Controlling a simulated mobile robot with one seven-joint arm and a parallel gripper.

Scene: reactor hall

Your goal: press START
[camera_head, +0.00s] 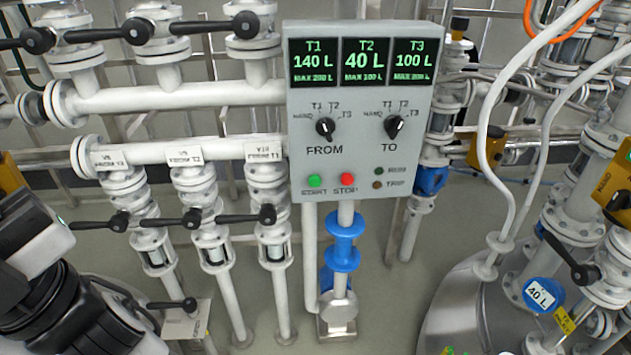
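The green START button (314,181) is at the lower left of the grey control panel (300,155), above its START label. The red STOP button (347,179) is just to its right. The FROM knob (325,128) and TO knob (394,127) sit above; their exact settings are too small to tell. The displays (366,62) read T1 140 L, T2 40 L and T3 100 L. Part of my white and black arm shows at the lower left, well apart from the panel. My gripper's fingers cannot be made out. Nothing covers START.
White pipes with black-handled valves (140,30) fill the left. Lower valve handles (190,218) stick out between my arm and the panel. Two small dark lamps (379,171) are right of STOP.

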